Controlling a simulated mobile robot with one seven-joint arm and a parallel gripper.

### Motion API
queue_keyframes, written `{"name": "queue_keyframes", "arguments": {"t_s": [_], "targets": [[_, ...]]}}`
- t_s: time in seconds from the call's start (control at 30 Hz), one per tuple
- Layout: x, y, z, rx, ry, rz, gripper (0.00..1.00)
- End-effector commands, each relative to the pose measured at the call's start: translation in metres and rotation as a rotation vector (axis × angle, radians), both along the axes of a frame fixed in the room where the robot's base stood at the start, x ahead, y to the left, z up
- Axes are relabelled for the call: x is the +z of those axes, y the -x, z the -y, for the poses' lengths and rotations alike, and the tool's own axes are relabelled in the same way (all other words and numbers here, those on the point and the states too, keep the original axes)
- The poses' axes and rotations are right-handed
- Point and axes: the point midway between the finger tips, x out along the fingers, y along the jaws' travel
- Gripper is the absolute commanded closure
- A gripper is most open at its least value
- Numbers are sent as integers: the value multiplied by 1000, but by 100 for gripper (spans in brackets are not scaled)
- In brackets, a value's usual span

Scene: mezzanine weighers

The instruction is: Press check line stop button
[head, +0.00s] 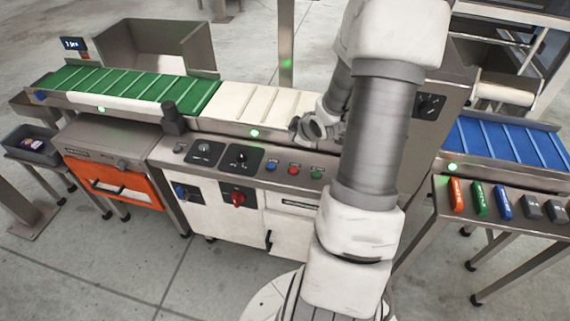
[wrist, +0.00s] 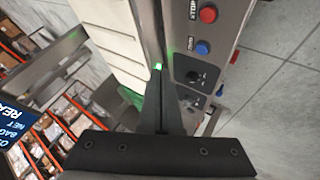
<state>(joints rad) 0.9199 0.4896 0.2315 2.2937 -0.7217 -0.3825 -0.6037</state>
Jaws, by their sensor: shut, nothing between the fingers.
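The red button (head: 293,169), likely the check line stop button, is on the sloped grey panel of the white cabinet, between a blue button (head: 270,167) and a green button (head: 317,173). In the wrist view the red button (wrist: 208,14) is near the top edge, beside a label that seems to read STOP. The blue button (wrist: 202,48) is below it. My gripper (wrist: 159,76) is shut and empty. In that view its fingertips are left of and below the red button, apart from it. In the head view I cannot clearly make out the fingers.
A white belt (head: 262,106) runs behind the panel, with a green belt (head: 130,88) left and a blue belt (head: 505,142) right. A black selector (head: 241,157) and a red rotary switch (head: 238,199) are on the cabinet. A dark post (head: 172,118) stands at its left end.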

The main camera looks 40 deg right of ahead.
Motion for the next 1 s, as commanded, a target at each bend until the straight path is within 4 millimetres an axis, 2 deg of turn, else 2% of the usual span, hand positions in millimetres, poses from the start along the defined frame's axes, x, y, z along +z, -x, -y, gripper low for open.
{"name": "queue_keyframes", "arguments": {"t_s": [0.03, 0.2, 0.73, 1.0], "targets": [[-12, 3, 4, 7, -11, 12, 100], [-26, 6, 8, 34, -24, 49, 100], [-30, 7, 9, 39, -26, 58, 100], [-53, 7, 9, 38, -26, 57, 100]]}}
